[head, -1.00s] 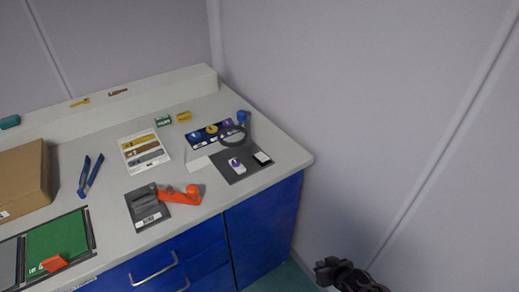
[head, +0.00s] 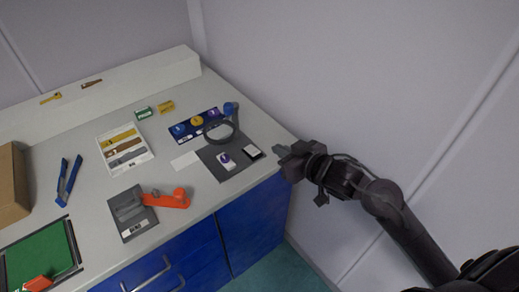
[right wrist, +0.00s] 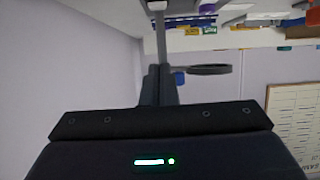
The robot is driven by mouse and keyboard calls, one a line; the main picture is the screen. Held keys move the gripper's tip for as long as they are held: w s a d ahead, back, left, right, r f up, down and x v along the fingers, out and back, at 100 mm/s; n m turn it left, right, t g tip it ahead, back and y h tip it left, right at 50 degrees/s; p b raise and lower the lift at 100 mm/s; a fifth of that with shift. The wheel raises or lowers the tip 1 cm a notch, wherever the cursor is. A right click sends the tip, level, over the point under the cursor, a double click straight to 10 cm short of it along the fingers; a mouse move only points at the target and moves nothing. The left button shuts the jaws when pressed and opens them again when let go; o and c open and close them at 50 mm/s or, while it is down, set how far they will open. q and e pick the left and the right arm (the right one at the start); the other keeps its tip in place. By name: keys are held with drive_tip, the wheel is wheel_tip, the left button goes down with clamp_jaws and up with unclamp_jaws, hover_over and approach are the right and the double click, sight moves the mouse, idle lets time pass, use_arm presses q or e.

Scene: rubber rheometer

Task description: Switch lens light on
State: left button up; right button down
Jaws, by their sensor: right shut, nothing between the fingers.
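The magnifier lens is a dark ring (head: 220,132) on a blue joint (head: 230,108), above a dark grey base plate (head: 211,163) on the counter. The ring also shows edge-on in the right wrist view (right wrist: 205,69). On the plate sit a white piece with a purple top (head: 226,161) and a small black-framed white piece (head: 253,152); I cannot tell which one is the light switch, or whether the light is on. My right gripper (head: 280,151) is shut and empty at the counter's right edge, to the right of the black-framed piece. My left gripper is out of view.
An orange-handled grey device (head: 130,210) stands left of the plate. A blue card with round badges (head: 196,124) and a white chart (head: 108,150) lie behind. Blue tongs (head: 68,181) and a green mat (head: 40,260) are farther left. A wall rises close on the right.

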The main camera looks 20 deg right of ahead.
drive_tip(key=shift+w, duration=0.1)
drive_tip(key=p, duration=0.1)
hover_over(252, 150)
drive_tip(key=s+d, duration=0.1)
drive_tip(key=s, duration=0.2)
drive_tip(key=f, duration=0.4)
drive_tip(key=shift+w+d, duration=0.1)
drive_tip(key=shift+w, duration=0.1)
drive_tip(key=f, duration=0.2)
drive_tip(key=shift+s+d+f, duration=0.15)
drive_tip(key=shift+s+f, duration=0.15)
drive_tip(key=shift+f, duration=0.05)
drive_tip(key=shift+s+f, duration=0.15)
drive_tip(key=shift+f, duration=0.4)
